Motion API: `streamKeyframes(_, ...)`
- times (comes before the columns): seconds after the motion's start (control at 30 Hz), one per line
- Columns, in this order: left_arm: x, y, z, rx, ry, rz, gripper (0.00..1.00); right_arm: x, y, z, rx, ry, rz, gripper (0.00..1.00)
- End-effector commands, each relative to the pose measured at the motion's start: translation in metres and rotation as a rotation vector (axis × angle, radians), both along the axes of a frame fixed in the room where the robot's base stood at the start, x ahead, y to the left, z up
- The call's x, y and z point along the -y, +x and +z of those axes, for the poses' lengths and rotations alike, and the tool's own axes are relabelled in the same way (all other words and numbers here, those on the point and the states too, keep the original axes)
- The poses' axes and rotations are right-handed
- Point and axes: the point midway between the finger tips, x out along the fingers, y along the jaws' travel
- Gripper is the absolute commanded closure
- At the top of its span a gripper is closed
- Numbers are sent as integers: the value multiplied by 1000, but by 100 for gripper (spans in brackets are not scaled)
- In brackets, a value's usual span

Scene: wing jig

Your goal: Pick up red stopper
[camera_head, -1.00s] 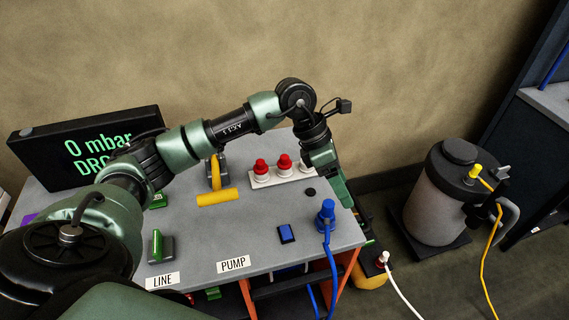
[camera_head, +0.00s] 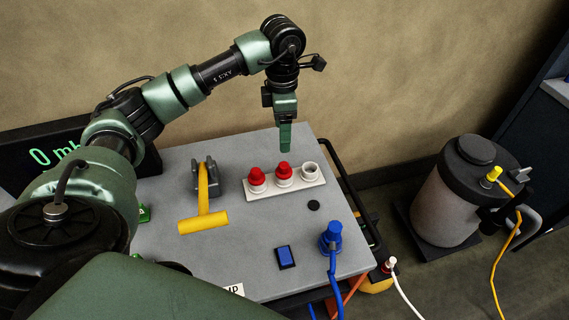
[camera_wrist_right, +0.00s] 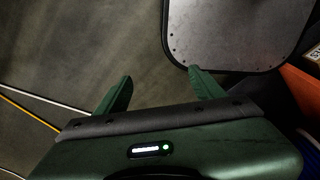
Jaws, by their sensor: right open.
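Two red stoppers, the left one (camera_head: 257,176) and the middle one (camera_head: 283,169), sit in a white rack (camera_head: 291,188) on the grey bench top. The rack's right socket (camera_head: 310,171) holds no red stopper. My left gripper (camera_head: 285,148) points down and appears just behind and above the middle stopper, apart from it. Its fingers overlap from this side, so their opening is hidden. In the right wrist view my right gripper (camera_wrist_right: 160,74) has its two green fingers spread with nothing between them, over dark floor. My right gripper is not in the head view.
A yellow-handled lever (camera_head: 203,222) stands left of the rack. A small black disc (camera_head: 313,205), a blue switch (camera_head: 286,257) and a blue connector with a hose (camera_head: 330,238) lie in front. A grey tank (camera_head: 457,195) stands on the floor at right.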

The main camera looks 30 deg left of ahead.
Motion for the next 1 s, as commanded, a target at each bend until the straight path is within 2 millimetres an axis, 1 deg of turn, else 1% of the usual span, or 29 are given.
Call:
streamKeyframes(0.03, 0, 0, -12, 1, -1, -1, 31, 1, -1, -12, -2, -1, 0, 31)
streamKeyframes(0.13, 1, 0, -24, 0, -1, -1, 31, 5, -6, -25, -8, -6, 1, 31)
streamKeyframes(0.33, 1, 0, -50, 0, -1, -1, 31, 13, -28, -52, -37, -17, 4, 31)
streamKeyframes(0.4, 1, 0, -59, 0, -1, -1, 31, 15, -29, -60, -41, -19, 3, 31)
streamKeyframes(0.53, 1, 0, -71, 1, -2, -1, 31, 15, -26, -72, -36, -18, 3, 31)
streamKeyframes(0.67, 1, -1, -78, -1, -1, 0, 31, 14, -19, -71, -26, -17, 3, 31)
streamKeyframes(0.87, 1, -1, -98, -3, -1, -1, 31, 12, -15, -60, -19, -15, 2, 31)
streamKeyframes(1.0, 2, 0, -114, -5, -2, 0, 31, 8, -15, -45, -19, -10, 0, 31)
